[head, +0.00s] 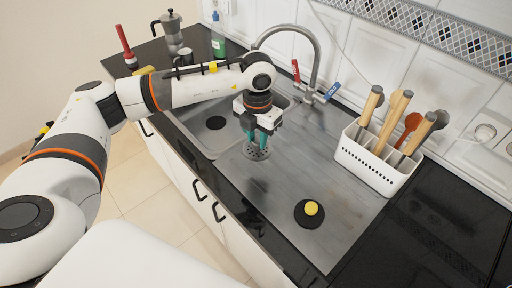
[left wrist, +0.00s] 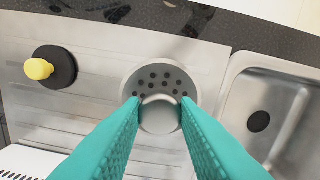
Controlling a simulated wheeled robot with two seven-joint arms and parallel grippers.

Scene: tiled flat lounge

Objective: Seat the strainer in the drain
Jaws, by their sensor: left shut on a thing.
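The strainer (head: 257,153) is a round grey metal disc with dark holes and a central knob. My left gripper (head: 262,138), with teal fingers, is shut on its knob. In the left wrist view the strainer (left wrist: 160,78) lies between and beyond the fingertips (left wrist: 160,112). It is over the ribbed drainboard beside the sink bowl; I cannot tell whether it touches the board. The dark round drain (head: 216,122) is in the bowl floor, left of the gripper, and shows at the right in the left wrist view (left wrist: 258,121). My right gripper is not in view.
A black stopper with a yellow knob (head: 311,208) sits on the drainboard (head: 285,185). A white utensil caddy (head: 375,163) stands at the right. The curved faucet (head: 318,55) rises behind the sink. A moka pot (head: 172,30) and green bottle (head: 218,40) stand farther back.

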